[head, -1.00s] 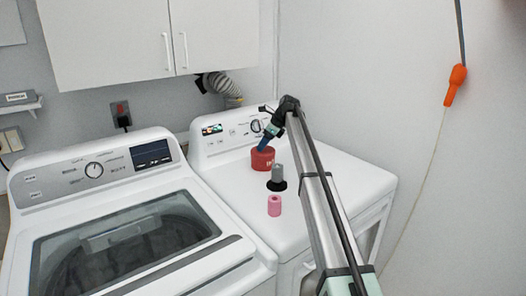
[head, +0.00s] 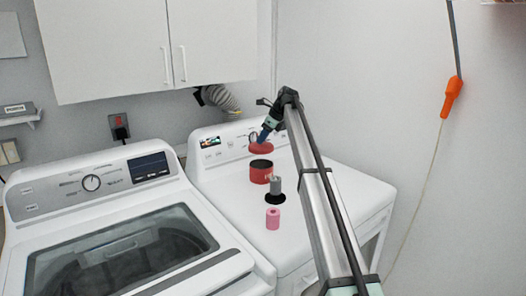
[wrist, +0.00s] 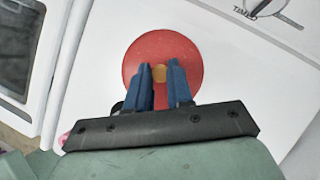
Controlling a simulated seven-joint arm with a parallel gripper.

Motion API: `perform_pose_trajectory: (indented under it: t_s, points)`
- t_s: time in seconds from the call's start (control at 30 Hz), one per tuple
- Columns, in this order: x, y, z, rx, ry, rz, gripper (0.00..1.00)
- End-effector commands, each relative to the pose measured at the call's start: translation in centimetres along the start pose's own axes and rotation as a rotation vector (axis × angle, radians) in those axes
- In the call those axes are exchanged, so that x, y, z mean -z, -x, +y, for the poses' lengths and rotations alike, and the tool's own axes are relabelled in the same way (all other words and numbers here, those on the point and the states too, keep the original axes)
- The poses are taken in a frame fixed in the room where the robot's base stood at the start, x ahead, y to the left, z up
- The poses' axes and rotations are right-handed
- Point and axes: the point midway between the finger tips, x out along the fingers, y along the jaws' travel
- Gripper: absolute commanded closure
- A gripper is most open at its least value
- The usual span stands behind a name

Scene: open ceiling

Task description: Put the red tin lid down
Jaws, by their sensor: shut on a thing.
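The red tin lid (head: 261,148) is a round red disc held in the air above the white dryer top, a little behind and above the tin. My gripper (head: 265,136) is shut on it from above. In the wrist view the blue fingers of my gripper (wrist: 160,84) close on a small yellowish knob at the middle of the red tin lid (wrist: 138,58). The red tin (head: 260,175) stands upright on the dryer, its dark top uncovered. It is hidden in the wrist view.
On the dryer top (head: 335,200), a grey object (head: 275,184) on a black base and a pink roll (head: 272,218) stand in front of the tin. The dryer's control panel (head: 215,147) rises behind. The washer (head: 90,215) is at left. The dryer's right side looks clear.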

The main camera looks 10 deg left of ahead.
Motion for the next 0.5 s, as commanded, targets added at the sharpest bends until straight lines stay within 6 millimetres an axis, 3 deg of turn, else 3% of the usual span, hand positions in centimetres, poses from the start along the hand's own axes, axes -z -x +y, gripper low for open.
perform_pose_trajectory:
  t_s: [0.2,0.5]
  points:
    - [-2.6,4.4,-0.2,0.002,0.002,-0.002,1.0]
    - [-4.6,7.6,0.0,0.001,0.002,-0.003,1.0]
